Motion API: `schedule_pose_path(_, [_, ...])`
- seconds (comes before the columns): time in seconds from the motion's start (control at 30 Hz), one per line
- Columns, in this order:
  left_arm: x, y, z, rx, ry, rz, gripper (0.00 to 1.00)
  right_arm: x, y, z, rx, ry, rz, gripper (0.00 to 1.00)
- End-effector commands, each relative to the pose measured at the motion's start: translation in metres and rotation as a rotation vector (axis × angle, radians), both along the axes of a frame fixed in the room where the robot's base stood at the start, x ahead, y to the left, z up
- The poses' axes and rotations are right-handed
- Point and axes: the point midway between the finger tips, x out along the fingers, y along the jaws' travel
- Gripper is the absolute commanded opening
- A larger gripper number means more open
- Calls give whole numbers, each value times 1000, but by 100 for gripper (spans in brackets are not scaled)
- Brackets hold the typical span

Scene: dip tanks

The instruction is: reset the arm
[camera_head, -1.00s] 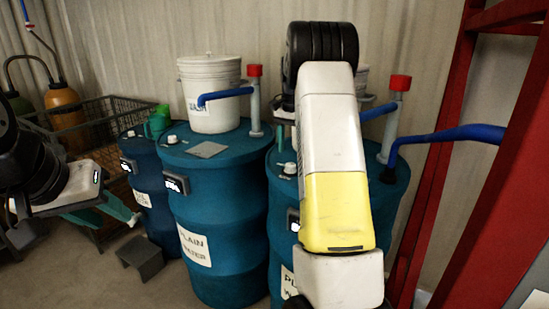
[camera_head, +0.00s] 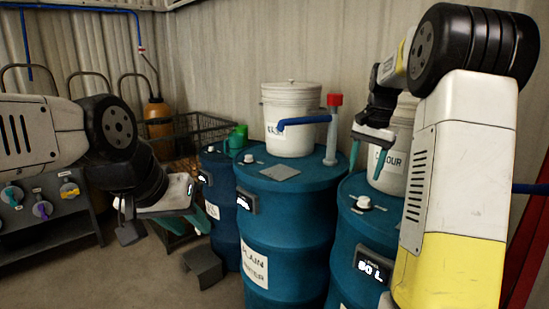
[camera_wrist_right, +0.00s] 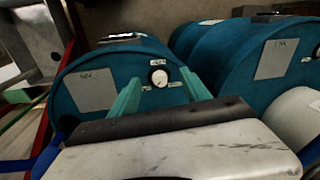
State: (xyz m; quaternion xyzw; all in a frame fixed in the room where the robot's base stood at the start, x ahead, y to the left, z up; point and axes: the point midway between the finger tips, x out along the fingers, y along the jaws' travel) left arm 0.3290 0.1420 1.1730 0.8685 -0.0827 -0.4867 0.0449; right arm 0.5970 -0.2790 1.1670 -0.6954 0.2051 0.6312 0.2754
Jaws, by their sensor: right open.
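My right arm rises at the right of the head view. Its gripper (camera_head: 368,158) hangs behind the near drum, in front of a white bucket, with its teal fingers apart. In the right wrist view the two fingers (camera_wrist_right: 160,92) are spread with nothing between them, over a blue drum top with a round white dial (camera_wrist_right: 159,77). My left arm comes in from the left. Its gripper (camera_head: 190,222) points down and right, left of the drums, with teal fingers apart and no object visible between them.
Blue drums (camera_head: 288,220) stand in a row, the right one (camera_head: 350,240) partly behind my right arm. White buckets (camera_head: 290,125) and a red-capped post (camera_head: 333,125) with a blue pipe stand on them. A wire crate (camera_head: 190,130), an orange cylinder (camera_head: 158,125), a grey step (camera_head: 203,262) and a valve panel (camera_head: 40,205) are at left.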

Motion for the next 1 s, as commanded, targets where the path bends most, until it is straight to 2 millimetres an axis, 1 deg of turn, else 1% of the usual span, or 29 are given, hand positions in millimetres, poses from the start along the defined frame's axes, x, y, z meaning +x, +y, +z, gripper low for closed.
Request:
schedule_pose_path(0.03, [0, 0, 0, 0, 0, 0, 36, -17, 10, 12, 11, -34, 41, 56])
schedule_pose_path(0.1, [0, 0, 0, 0, 0, 0, 36, -38, 23, 24, 18, -77, 100, 56])
schedule_pose_path(0.17, [0, 0, 0, 0, 0, 0, 36, -57, 35, 31, 22, -114, 153, 56])
schedule_pose_path(0.2, [0, 0, 0, 0, 0, 0, 36, -70, 42, 36, 22, -141, 187, 56])
schedule_pose_path(0.27, [0, 0, 0, 0, 0, 0, 36, -90, 54, 41, 22, -178, 241, 56])
schedule_pose_path(0.33, [0, 0, 0, 0, 0, 0, 36, -114, 67, 45, 16, -222, 303, 56])
schedule_pose_path(0.5, [0, 0, 0, 0, 0, 0, 36, -173, 97, 44, -12, -328, 453, 56])
schedule_pose_path(0.6, [0, 0, 0, 0, 0, 0, 36, -206, 112, 37, -38, -387, 537, 56])
schedule_pose_path(0.7, [0, 0, 0, 0, 0, 0, 36, -234, 123, 26, -67, -436, 608, 56])
schedule_pose_path(0.83, [0, 0, 0, 0, 0, 0, 36, -257, 132, 13, -98, -478, 672, 56])
schedule_pose_path(0.9, [0, 0, 0, 0, 0, 0, 36, -264, 135, 9, -109, -492, 692, 56])
schedule_pose_path(1.0, [0, 0, 0, 0, 0, 0, 36, -268, 137, 6, -115, -500, 705, 56])
